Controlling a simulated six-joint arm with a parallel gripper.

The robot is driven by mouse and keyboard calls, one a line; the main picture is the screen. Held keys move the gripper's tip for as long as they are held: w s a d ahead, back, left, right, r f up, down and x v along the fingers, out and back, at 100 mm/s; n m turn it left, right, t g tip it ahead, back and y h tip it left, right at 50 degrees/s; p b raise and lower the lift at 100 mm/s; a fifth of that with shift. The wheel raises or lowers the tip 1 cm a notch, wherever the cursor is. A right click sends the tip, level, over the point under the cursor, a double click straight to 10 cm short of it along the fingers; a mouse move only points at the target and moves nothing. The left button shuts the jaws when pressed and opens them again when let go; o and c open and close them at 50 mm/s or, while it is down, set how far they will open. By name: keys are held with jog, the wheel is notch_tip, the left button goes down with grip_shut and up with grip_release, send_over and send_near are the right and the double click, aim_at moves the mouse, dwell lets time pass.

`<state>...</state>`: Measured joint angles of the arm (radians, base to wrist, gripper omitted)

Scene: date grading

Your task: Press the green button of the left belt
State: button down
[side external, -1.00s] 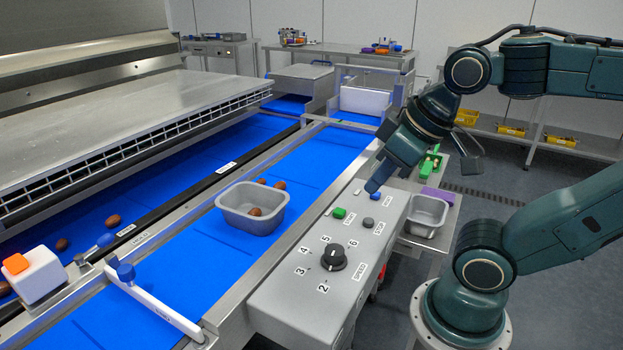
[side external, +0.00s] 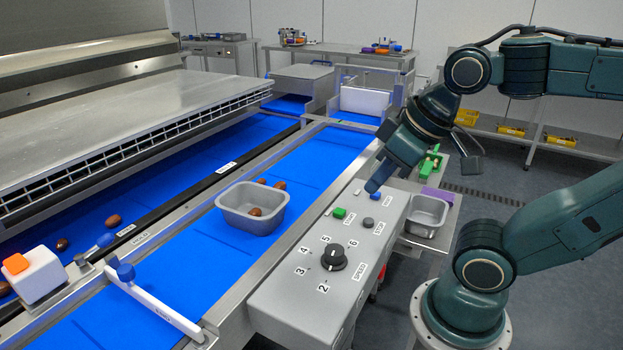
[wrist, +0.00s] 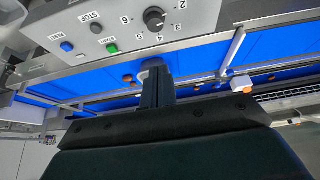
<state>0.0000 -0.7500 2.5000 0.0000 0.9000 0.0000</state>
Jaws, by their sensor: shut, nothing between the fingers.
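A green button (side external: 339,213) sits on the top of a grey control box (side external: 290,285), beside a grey stop button (side external: 368,223) and a blue button (side external: 376,196). The green button also shows in the wrist view (wrist: 112,48), with the blue button (wrist: 66,47) beside it. My gripper (side external: 372,188) is shut and empty, pointing down over the far end of the box. In the side view its tip appears up and right of the green button, close to the blue one. I see no contact with the green button. My fingers (wrist: 156,85) also show in the wrist view.
A black speed knob (side external: 333,257) stands up from the same box. A grey tub (side external: 232,222) with dates in and beside it is on the blue belt (side external: 190,265) left of the box. A smaller grey tub (side external: 427,213) stands right of the box.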

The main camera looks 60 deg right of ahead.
jog(key=shift+w, duration=0.1)
dwell(0.3)
jog(key=m+y, duration=0.2)
jog(key=y, duration=0.2)
send_over(342, 211)
notch_tip(342, 211, down, 7)
dwell(0.5)
jog(key=shift+f, duration=0.25)
jog(key=shift+f, duration=4.25)
